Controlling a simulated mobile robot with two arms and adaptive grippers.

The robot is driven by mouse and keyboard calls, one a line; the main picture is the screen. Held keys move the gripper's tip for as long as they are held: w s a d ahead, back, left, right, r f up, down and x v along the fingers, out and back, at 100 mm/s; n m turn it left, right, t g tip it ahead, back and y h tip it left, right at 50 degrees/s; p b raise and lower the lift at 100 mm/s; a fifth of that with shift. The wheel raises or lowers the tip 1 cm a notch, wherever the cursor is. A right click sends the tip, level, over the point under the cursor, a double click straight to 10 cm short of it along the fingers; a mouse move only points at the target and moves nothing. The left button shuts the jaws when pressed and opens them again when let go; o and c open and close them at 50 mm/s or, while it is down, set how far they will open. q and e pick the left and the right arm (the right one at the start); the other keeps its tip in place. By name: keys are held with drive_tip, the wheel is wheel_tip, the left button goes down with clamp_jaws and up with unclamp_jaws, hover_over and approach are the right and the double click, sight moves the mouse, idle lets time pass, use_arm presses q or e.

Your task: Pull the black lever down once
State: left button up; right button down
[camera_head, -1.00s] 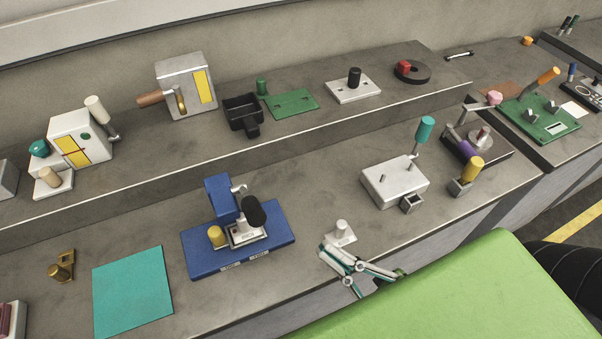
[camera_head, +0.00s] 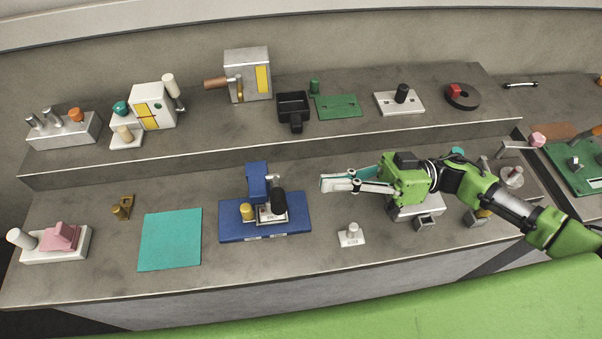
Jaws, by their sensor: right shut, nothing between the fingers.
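The black lever (camera_head: 279,202) is a dark rounded handle on the right side of a blue press-like device (camera_head: 257,180). The device stands on a blue base plate (camera_head: 295,222) on the lower counter. A yellow cylinder (camera_head: 246,211) stands beside the lever's foot. My right gripper (camera_head: 323,184) is shut and empty. Its fingers point left, toward the lever, and appear apart from it, a short way to its right. My left gripper is not in view.
A small white block with a peg (camera_head: 352,235) stands below my right gripper. My right arm partly hides a grey box (camera_head: 416,211). A teal mat (camera_head: 170,240) lies left of the blue base. Several fixtures stand on the raised rear shelf (camera_head: 210,133).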

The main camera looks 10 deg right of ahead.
drive_tip(key=w+d+r+m+h+p, duration=0.1)
drive_tip(key=w+d+r+m+h, duration=0.1)
drive_tip(key=w+d, duration=0.15)
drive_tip(key=p, duration=0.5)
hover_over(277, 194)
drive_tip(key=w+d, duration=0.3)
drive_tip(key=d, duration=0.2)
use_arm(q)
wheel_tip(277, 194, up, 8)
drive_tip(key=p, duration=0.1)
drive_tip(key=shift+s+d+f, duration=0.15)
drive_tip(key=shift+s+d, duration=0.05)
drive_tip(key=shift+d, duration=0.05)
use_arm(e)
drive_tip(key=shift+s+a+f, duration=0.3)
drive_tip(key=shift+s+f, duration=0.05)
drive_tip(key=shift+f, duration=0.25)
drive_tip(key=shift+s+a+f, duration=0.3)
drive_tip(key=shift+s+f, duration=0.05)
drive_tip(key=shift+f, duration=0.3)
drive_tip(key=shift+s+a+f, duration=0.3)
drive_tip(key=shift+s+f, duration=0.05)
drive_tip(key=shift+f, duration=0.25)
